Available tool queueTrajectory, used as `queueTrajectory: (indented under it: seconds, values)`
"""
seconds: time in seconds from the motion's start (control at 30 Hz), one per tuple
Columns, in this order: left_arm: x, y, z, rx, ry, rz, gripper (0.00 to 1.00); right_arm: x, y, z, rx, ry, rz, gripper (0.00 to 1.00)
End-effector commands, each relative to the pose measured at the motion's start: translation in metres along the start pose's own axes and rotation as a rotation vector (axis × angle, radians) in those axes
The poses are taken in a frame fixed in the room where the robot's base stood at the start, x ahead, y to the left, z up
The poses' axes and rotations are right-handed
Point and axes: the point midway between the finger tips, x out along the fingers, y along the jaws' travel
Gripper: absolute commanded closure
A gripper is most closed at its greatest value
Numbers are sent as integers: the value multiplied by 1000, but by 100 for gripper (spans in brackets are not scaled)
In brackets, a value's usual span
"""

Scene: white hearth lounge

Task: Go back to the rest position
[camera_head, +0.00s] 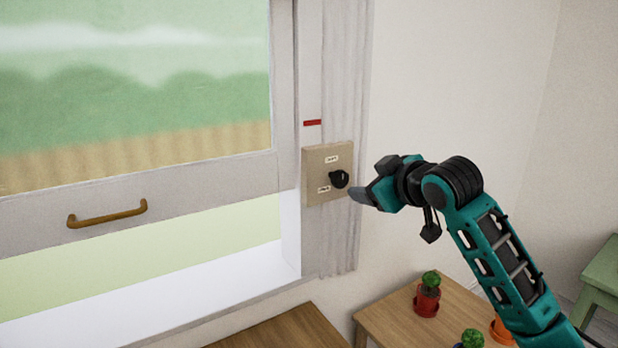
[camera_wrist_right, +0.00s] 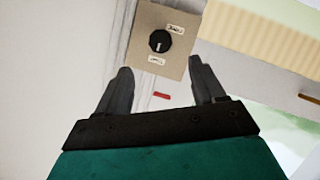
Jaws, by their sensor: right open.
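My right gripper (camera_head: 370,180) is at the wall just right of a beige switch plate (camera_head: 314,164) with a black knob (camera_head: 339,179). In the right wrist view my right gripper (camera_wrist_right: 161,88) has its two dark fingers wide apart with nothing between them. There the plate (camera_wrist_right: 181,18) and its knob (camera_wrist_right: 160,41) lie beyond the fingertips, and the knob looks clear of both fingers. Two small white labels sit on the plate, too small to read. My left gripper is not in view.
A window sash (camera_head: 200,187) with a brass handle (camera_head: 107,214) is at left, raised above the white sill. A red mark (camera_head: 312,122) is above the plate. Below, a wooden table (camera_head: 385,316) holds potted cacti (camera_head: 428,294). A green stool (camera_head: 603,275) stands at right.

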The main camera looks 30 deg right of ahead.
Motion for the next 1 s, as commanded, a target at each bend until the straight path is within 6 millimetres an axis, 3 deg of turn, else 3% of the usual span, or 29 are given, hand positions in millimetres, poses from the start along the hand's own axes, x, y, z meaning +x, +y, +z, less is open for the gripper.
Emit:
queueTrajectory:
  seconds: [0.17,0.27,0.33,0.47,0.6,0.8,0.9,1.0]
  values:
    - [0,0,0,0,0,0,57,2,-2,2,2,-2,-3,31]
    - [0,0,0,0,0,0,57,10,-18,17,12,-14,-23,31]
    - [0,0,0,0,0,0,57,21,-42,40,28,-29,-49,31]
    - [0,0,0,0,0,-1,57,37,-108,103,75,-67,-114,31]
    - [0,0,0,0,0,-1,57,31,-189,174,136,-103,-181,31]
    - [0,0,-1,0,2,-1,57,-18,-296,260,229,-151,-266,31]
    - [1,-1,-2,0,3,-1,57,-47,-335,285,270,-166,-295,31]
    - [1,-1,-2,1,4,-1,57,-70,-360,299,299,-173,-314,31]
